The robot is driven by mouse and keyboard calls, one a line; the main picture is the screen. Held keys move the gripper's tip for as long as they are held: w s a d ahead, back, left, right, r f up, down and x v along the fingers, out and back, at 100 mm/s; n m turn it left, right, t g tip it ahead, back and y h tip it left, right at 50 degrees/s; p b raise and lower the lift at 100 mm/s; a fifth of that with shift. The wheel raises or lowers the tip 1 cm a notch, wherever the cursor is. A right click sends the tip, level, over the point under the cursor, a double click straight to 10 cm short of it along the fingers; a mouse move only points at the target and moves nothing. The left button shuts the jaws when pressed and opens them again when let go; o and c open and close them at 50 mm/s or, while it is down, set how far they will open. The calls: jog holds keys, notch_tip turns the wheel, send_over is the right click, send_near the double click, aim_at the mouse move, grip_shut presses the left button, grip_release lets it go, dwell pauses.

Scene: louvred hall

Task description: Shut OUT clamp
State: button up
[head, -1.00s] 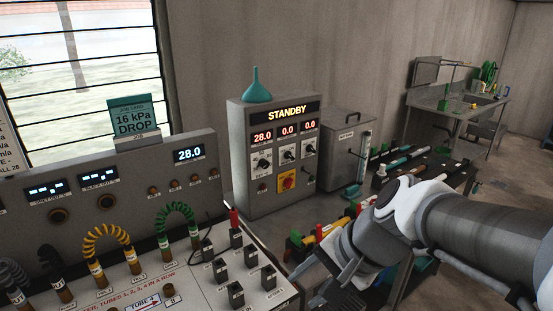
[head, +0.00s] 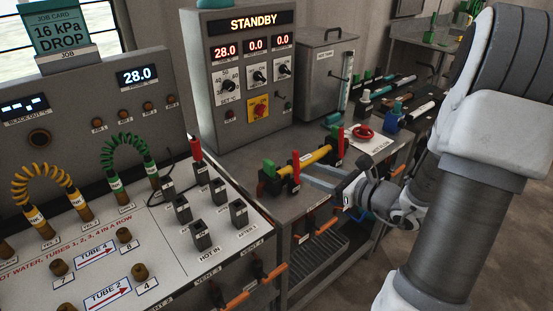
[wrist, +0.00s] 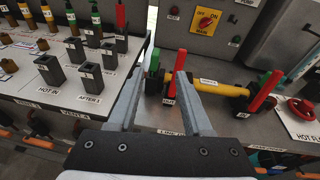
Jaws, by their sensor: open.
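A yellow tube (head: 318,154) lies along the bench, with upright clamp levers on it. A red lever (wrist: 168,85) stands at its near end, and the small label below it seems to read OUT; it also shows in the head view (head: 296,166). A green handle (wrist: 153,62) stands just left of it. Another red lever (wrist: 264,91), tilted, is at the far end of the tube. My gripper (wrist: 160,78) is open and empty, its two fingers pointing toward the near red lever, which appears between them in the wrist view. Whether they touch it I cannot tell.
The sloped panel (head: 165,235) with black sockets and coiled hoses is close on the left. The STANDBY control box (head: 205,110) and the metal tank (head: 312,85) stand behind the tube. A red round handwheel (head: 363,132) is beyond the far end.

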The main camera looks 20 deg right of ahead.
aim_at(298, 162)
jog(key=shift+m+t+h, duration=0.5)
jog(key=shift+m, duration=0.3)
jog(key=shift+w+a+f+b, duration=0.15)
jog(key=shift+w+f+b, duration=0.4)
jog(key=shift+w, duration=1.15)
jog(key=shift+w+a+f+b, duration=0.1)
jog(key=shift+w+f+b, duration=0.4)
jog(key=shift+w, duration=1.25)
jog(key=shift+w+a+f+b, duration=0.15)
jog(key=shift+w+f+b, duration=0.4)
jog(key=shift+w, duration=1.15)
jog(key=shift+f, duration=0.1)
grip_shut()
